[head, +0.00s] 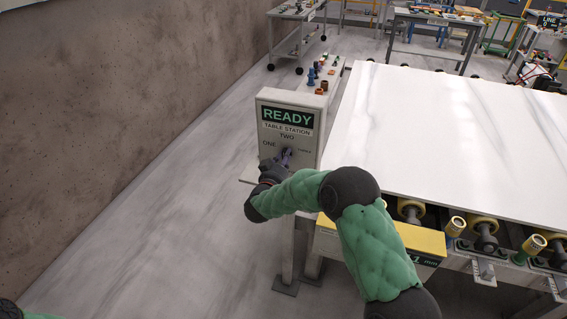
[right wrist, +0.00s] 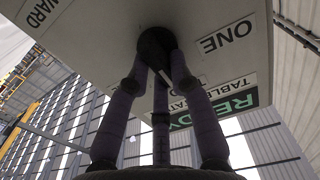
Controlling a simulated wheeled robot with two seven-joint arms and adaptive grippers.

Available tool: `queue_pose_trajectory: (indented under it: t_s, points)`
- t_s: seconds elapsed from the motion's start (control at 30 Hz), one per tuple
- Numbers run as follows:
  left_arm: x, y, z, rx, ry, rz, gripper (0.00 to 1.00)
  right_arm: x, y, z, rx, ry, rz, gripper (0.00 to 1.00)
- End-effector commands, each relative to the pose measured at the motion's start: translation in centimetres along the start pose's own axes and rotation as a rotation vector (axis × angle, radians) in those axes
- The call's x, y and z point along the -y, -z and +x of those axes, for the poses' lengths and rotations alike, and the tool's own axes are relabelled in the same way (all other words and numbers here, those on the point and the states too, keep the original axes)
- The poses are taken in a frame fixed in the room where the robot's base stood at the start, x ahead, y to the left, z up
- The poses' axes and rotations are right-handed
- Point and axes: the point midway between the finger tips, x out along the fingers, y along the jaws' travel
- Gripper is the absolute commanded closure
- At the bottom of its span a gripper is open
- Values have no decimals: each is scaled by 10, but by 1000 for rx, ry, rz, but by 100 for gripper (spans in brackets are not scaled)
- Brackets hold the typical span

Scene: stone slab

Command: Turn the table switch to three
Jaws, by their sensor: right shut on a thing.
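The table switch is a dark round knob (right wrist: 155,45) on the front of a pale control box (head: 327,116). The box reads READY and TABLE STATION, with ONE, TWO and a small label at right, likely THREE, around the knob. My right gripper (head: 284,158) is at the knob, its arm coming from the lower right. In the right wrist view its fingers (right wrist: 160,66) close around the knob from several sides. A short white mark shows between the fingers, slanting to the lower right there; which label it faces I cannot tell.
A large white slab (head: 450,130) lies on a roller table right of the box. A brown wall (head: 110,100) stands at left, with clear floor (head: 165,215) between. Workbenches (head: 440,25) stand at the back.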

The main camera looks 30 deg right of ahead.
Motion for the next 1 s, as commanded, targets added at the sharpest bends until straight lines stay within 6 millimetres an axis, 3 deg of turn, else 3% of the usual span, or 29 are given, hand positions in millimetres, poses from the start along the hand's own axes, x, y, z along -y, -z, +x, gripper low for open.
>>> queue_pose_trajectory:
  t_s: [1.0]
  points:
    - [36, 4, 101, 0, 0, 0, 60, -7, -14, -1, 3, 0, 906, 100]
